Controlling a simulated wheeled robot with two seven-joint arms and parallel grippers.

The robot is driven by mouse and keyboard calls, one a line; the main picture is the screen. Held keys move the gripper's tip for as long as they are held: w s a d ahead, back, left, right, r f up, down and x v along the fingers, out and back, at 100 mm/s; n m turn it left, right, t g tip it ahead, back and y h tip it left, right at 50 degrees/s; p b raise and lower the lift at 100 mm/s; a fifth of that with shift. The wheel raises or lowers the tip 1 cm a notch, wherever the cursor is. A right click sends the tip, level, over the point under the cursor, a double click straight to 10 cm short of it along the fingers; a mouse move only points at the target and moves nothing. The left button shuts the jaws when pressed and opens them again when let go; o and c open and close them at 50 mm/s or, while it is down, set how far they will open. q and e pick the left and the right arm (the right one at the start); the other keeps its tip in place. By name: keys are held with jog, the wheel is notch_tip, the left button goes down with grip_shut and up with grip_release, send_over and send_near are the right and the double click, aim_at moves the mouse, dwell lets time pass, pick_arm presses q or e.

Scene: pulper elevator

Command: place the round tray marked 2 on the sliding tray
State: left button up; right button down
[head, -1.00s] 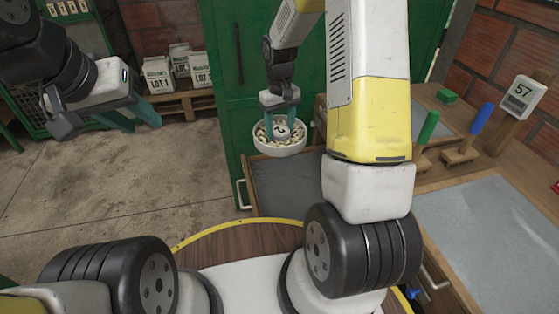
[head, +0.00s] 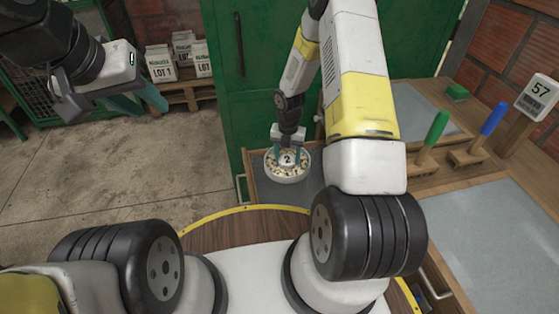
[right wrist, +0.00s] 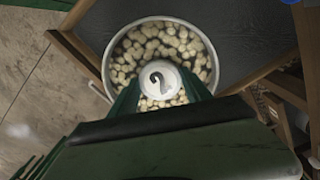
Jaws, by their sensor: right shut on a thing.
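The round tray marked 2 (head: 288,177) is a white dish of pale beans with a white knob bearing a "2" at its middle. My right gripper (head: 289,155) is shut on this knob from above. In the right wrist view the tray (right wrist: 108,75) sits between and beyond the fingers (right wrist: 160,90). The sliding tray (head: 266,192) is a dark grey surface with a wooden edge, partly hidden by the round tray and my right arm. The round tray is over its left part; I cannot tell whether they touch. My left gripper (head: 138,101) is empty, with its fingers apart, over the floor.
A green cabinet (head: 262,90) stands behind the sliding tray. White lot bags (head: 160,63) stand on a pallet at the back left.

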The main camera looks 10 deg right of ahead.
aim_at(287, 167)
jog(key=shift+n, duration=0.3)
notch_tip(287, 167, down, 6)
jog(key=shift+r, duration=0.25)
jog(key=shift+f, duration=2.35)
jog(key=shift+f, duration=0.1)
jog(key=shift+c, duration=2.4)
grip_release()
